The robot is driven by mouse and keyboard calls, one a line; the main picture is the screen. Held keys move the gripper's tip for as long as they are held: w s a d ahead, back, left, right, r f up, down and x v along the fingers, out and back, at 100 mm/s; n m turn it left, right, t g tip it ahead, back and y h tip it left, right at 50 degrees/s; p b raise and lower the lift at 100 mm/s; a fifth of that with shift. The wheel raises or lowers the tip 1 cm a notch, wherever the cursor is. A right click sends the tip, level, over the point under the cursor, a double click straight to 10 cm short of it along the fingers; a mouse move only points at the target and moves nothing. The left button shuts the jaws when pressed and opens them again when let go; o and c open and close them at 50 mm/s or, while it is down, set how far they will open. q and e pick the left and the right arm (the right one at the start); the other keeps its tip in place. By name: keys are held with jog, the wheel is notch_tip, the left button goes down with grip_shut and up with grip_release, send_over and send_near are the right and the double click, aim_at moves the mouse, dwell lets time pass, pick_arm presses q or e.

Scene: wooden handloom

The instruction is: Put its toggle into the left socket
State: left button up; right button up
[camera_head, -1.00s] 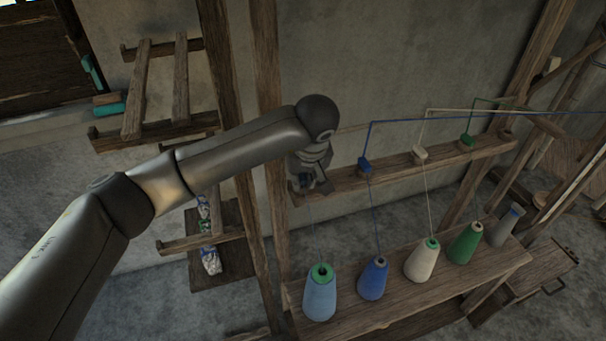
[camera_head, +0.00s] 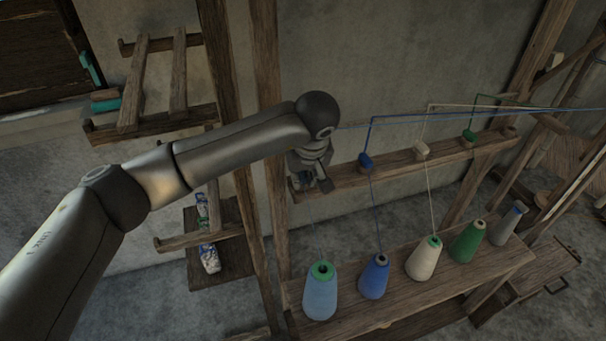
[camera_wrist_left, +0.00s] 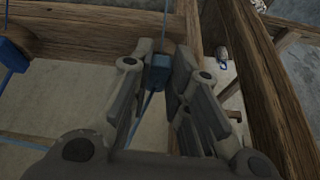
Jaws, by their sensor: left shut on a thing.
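My left gripper (camera_head: 312,182) is at the left end of the wooden rail (camera_head: 345,179). In the left wrist view the gripper (camera_wrist_left: 163,62) is shut on a small blue toggle (camera_wrist_left: 160,74), with a blue thread running through it. In the head view that toggle is hidden by the gripper. The light blue cone (camera_head: 320,298) stands below, and a thin thread rises from it toward the gripper. The left socket cannot be made out behind the fingers. My right gripper is not in view.
Blue (camera_head: 366,160), cream (camera_head: 421,150) and green (camera_head: 468,136) toggles sit along the rail with taut threads. A blue cone (camera_head: 374,279), a cream cone (camera_head: 424,260) and others stand on the lower shelf. Wooden posts (camera_head: 268,120) rise close by the gripper.

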pick_arm(q)
jog(key=o, duration=0.8)
jog(key=shift+c, duration=0.2)
jog(key=o, duration=0.5)
jog(key=shift+r, duration=0.1)
jog(key=shift+r+p, duration=1.35)
jog(key=shift+r, duration=2.05)
